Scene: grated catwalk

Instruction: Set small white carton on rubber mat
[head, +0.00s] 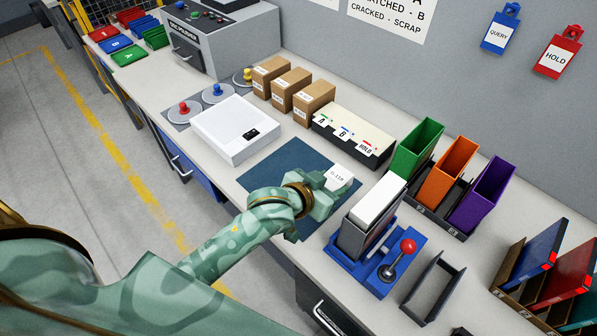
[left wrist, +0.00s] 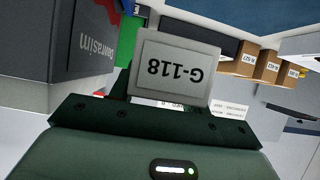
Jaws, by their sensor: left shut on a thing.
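The small white carton (head: 340,177), labelled G-118, is held in my left gripper (head: 326,186). In the left wrist view the carton (left wrist: 173,66) stands out from between the dark jaws (left wrist: 150,112), its label upside down. The dark blue rubber mat (head: 270,163) lies flat on the bench, partly hidden by my left arm and gripper. The carton shows over the mat's right end; whether it touches the mat I cannot tell. My right gripper is out of view.
A white scale (head: 236,130) stands left of the mat. Brown boxes (head: 290,90) and a card file (head: 352,138) stand behind it. A blue lever press (head: 375,245) with a red knob stands close right. Green, orange and purple bins (head: 482,195) stand further right. The mat's left part is bare.

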